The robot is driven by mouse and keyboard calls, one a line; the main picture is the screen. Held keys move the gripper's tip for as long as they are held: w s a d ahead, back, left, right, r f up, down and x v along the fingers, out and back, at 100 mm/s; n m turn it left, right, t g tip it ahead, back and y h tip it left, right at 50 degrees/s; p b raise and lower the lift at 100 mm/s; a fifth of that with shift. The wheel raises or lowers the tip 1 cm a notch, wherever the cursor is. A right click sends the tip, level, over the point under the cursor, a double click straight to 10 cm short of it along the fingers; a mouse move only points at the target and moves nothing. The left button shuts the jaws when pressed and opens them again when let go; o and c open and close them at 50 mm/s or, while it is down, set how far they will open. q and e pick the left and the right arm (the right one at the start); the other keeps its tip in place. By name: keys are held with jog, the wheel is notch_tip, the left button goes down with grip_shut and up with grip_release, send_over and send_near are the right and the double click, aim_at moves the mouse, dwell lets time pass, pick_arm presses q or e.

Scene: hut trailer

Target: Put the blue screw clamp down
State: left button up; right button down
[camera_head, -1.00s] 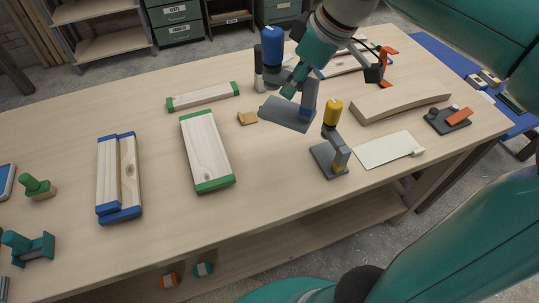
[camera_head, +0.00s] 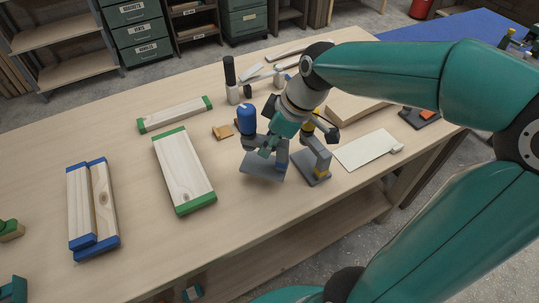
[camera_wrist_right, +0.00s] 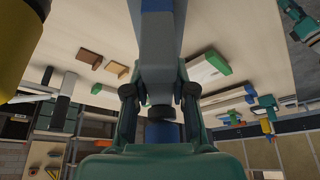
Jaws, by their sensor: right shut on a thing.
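The blue screw clamp has a blue handle (camera_head: 246,119) and a flat grey base (camera_head: 262,167). My right gripper (camera_head: 270,146) is shut on its grey body, which stands between the fingers in the right wrist view (camera_wrist_right: 157,45). The clamp is upright, low over the wooden workbench (camera_head: 235,215), between the green-ended board and the yellow clamp. I cannot tell whether its base touches the top. My left gripper is not in view.
The yellow-handled clamp (camera_head: 312,168) stands close on the right, partly behind my arm. A green-ended board (camera_head: 184,168) lies to the left, a white sheet (camera_head: 364,150) to the right. A small wooden block (camera_head: 222,132) lies behind. Bench in front is clear.

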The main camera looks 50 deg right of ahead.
aim_at(264, 164)
jog(key=shift+f, duration=2.3)
jog(key=c, duration=1)
grip_release()
jog(key=shift+s+f, duration=0.1)
jog(key=shift+o, duration=0.2)
jog(key=v, duration=1.2)
jog(key=shift+s, duration=0.1)
